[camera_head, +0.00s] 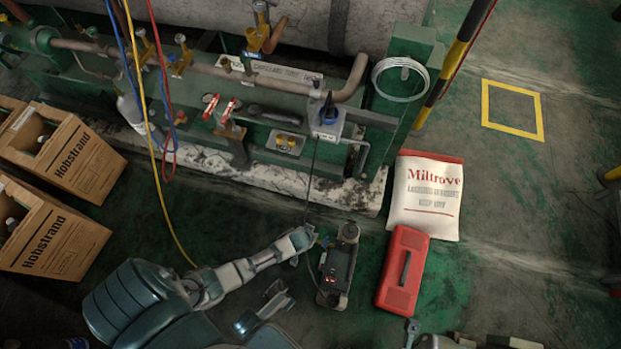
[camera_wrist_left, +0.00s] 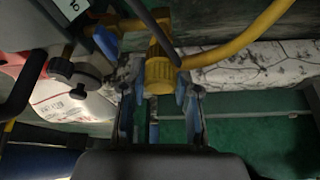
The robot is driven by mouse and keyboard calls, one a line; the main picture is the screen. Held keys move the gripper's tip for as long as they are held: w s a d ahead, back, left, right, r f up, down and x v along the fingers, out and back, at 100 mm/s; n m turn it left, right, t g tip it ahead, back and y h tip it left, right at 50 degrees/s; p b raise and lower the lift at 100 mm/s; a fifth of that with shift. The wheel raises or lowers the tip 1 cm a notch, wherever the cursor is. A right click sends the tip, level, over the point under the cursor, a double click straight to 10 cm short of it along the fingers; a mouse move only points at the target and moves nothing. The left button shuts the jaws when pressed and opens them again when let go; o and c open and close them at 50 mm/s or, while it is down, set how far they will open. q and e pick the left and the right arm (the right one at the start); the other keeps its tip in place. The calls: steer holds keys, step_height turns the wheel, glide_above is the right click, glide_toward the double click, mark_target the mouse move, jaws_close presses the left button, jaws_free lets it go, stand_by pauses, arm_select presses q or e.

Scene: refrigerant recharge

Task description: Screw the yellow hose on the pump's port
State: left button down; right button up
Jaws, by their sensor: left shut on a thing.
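The yellow hose (camera_head: 158,178) hangs down from the pipework at the left and curves toward my left arm. In the wrist view, its yellow end fitting (camera_wrist_left: 160,76) sits between the two fingers of my left gripper (camera_wrist_left: 160,92), which is shut on it. In the head view, my left gripper (camera_head: 308,236) is just left of the pump (camera_head: 337,268), near its upper end. The pump stands on the green floor. Its port is too small to make out, and I cannot tell whether the fitting touches it. A grey part, possibly my right gripper (camera_head: 412,330), shows at the bottom edge.
A red case (camera_head: 402,270) and a white Miltrove bag (camera_head: 426,197) lie right of the pump. A dark cable (camera_head: 310,175) runs from a small device (camera_head: 327,119) toward the pump. Cardboard boxes (camera_head: 66,155) stand at the left. Red and blue hoses (camera_head: 165,110) hang beside the yellow one.

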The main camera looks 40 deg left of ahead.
arm_select(q)
steer(key=shift+f+b, duration=0.35)
steer(key=shift+f, duration=0.3)
steer(key=shift+w+a+r+m+p, duration=0.15)
steer(key=shift+m+p, duration=0.2)
steer(key=shift+m, duration=0.45)
steer(key=shift+m+h, duration=0.5)
steer(key=shift+m, duration=0.6)
